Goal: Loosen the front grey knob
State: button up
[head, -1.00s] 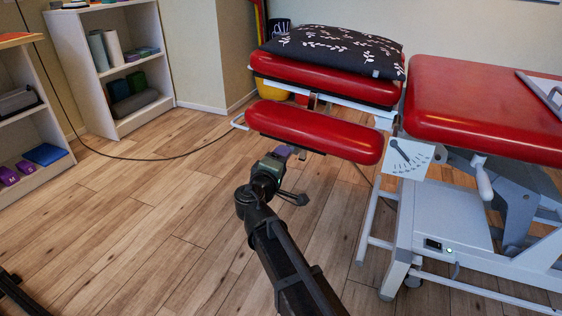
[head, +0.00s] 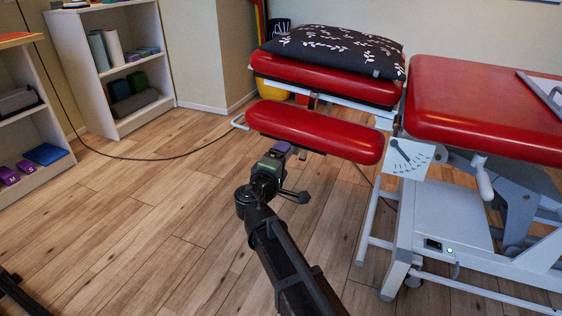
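The treatment table has a red front pad (head: 314,129) at its head end. My gripper (head: 281,148) is at the end of the dark arm, close to the lower left edge of this pad. Its fingertips are small and partly lost against the pad's edge, so I cannot see whether they are open or shut, or touching anything. I cannot make out the front grey knob; it may be hidden by the pad or my gripper. A white lever handle (head: 484,184) hangs under the main red section (head: 480,105).
A dark patterned pillow (head: 330,50) lies on the red headrest (head: 325,80). A white dial plate (head: 408,158) and the table's white frame (head: 440,222) stand to the right. A cable (head: 150,159) crosses the floor.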

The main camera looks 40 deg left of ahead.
jog(key=v, duration=1)
jog(key=shift+s, duration=0.35)
jog(key=shift+d, duration=0.1)
